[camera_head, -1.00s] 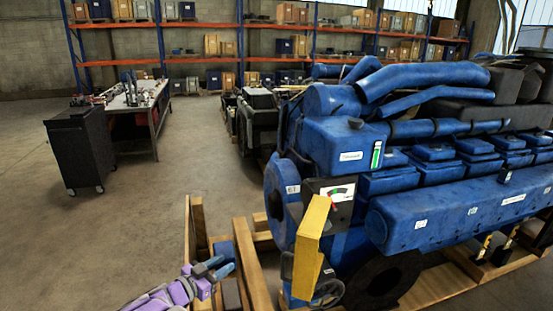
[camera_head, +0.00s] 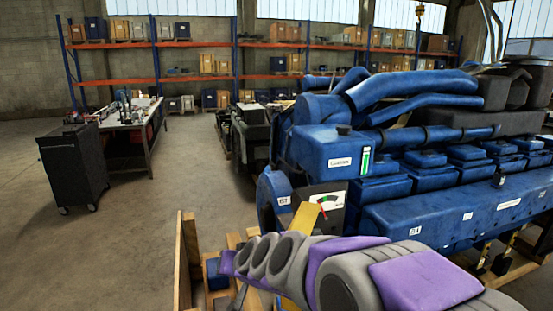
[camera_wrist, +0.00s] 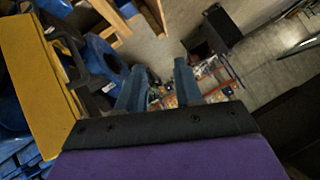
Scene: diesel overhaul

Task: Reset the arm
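My gripper (camera_wrist: 160,88) shows in the wrist view as two blue-grey fingers standing apart with nothing between them, so it is open and empty. In the head view my grey and purple arm crosses the lower right, in front of the blue engine's lower front. The gripper's fingers cannot be made out there. The large blue diesel engine (camera_head: 430,205) fills the right of the head view. A yellow panel (camera_head: 303,218) by its gauge is mostly hidden by my arm. The yellow panel (camera_wrist: 38,75) also stands left of the fingers in the wrist view, apart from them.
Wooden beams (camera_head: 181,265) stand low by the engine's front. A black cabinet (camera_head: 74,168) and a workbench (camera_head: 137,125) are at the left. Orange and blue shelving (camera_head: 195,80) lines the back wall. The concrete floor (camera_head: 130,235) at left is clear.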

